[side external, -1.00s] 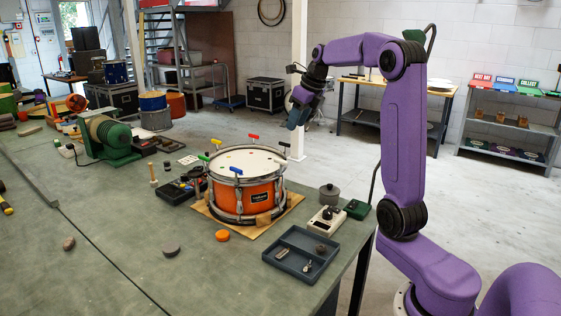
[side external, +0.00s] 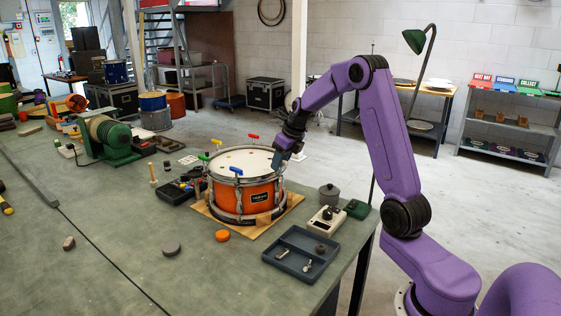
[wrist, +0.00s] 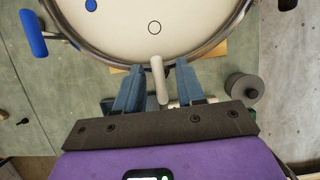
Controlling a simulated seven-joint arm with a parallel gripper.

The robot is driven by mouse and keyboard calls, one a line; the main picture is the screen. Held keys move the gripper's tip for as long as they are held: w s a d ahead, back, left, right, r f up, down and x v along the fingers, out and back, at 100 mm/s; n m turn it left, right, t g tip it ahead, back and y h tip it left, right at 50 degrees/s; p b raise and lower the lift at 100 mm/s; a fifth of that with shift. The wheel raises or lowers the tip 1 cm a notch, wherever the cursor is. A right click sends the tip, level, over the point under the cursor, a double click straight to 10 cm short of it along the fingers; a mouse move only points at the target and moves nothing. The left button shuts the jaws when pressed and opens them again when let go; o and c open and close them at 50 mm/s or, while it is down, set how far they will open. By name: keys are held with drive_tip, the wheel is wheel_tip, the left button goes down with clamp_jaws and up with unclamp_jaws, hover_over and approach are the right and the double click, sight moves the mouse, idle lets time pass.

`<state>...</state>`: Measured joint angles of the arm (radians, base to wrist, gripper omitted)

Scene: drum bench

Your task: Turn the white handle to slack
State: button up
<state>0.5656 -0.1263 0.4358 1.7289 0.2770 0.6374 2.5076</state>
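An orange snare drum (side external: 244,193) with a white head stands on a wooden board on the bench; its head (wrist: 155,30) also fills the top of the wrist view. The white handle (wrist: 160,80) sits at the drum's rim in the wrist view, pointing toward my wrist. My gripper (wrist: 157,78) is open, with one blue-grey finger on each side of the white handle and gaps showing beside it. In the side view my gripper (side external: 279,160) is at the drum's right rim and hides the white handle.
A blue handle (wrist: 33,33) and red and green ones stand around the rim. The bench's left front is mostly clear.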

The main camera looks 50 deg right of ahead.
drive_tip(key=shift+f, duration=0.1)
clamp_jaws()
idle(0.3)
